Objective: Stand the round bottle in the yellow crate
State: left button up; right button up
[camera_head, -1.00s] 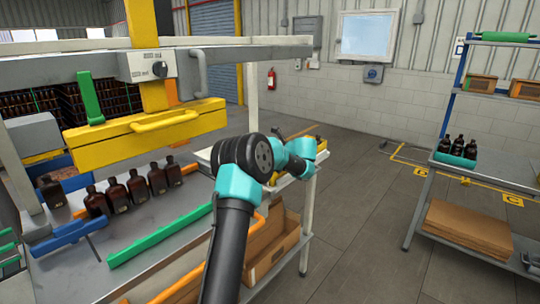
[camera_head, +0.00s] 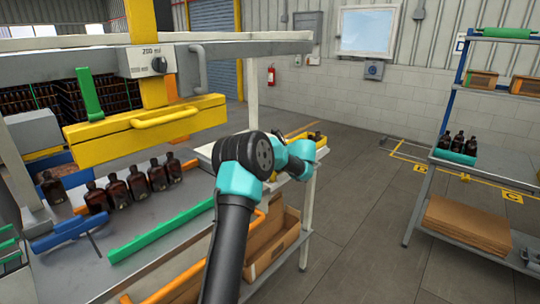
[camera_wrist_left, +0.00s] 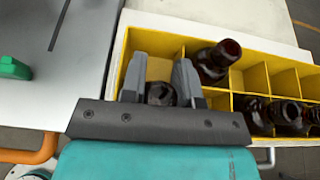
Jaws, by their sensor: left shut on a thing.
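In the left wrist view, my left gripper (camera_wrist_left: 159,78) is shut on a dark amber bottle (camera_wrist_left: 161,94), seen from above between the fingers. The bottle's body is mostly hidden by the gripper, so its round shape does not show. It is at the near left compartment of the yellow crate (camera_wrist_left: 262,78); how deep it sits I cannot tell. In the head view, my arm hides the gripper and the held bottle. A small part of the crate (camera_head: 318,136) shows past my wrist. My right gripper is not in view.
Several bottles occupy other crate compartments, one just right of my fingers (camera_wrist_left: 217,62) and others at the right (camera_wrist_left: 290,115). A row of amber bottles (camera_head: 138,183) stands on the grey bench beside a green rail (camera_head: 160,232). A yellow beam (camera_head: 145,135) hangs above the bench.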

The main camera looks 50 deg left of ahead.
pick_arm(q)
jog(key=shift+f, duration=0.2)
jog(key=o, duration=1)
jog(key=shift+o, duration=0.2)
jog(key=shift+f, duration=0.1)
jog(key=v, duration=1.7)
jog(key=shift+d, duration=0.2)
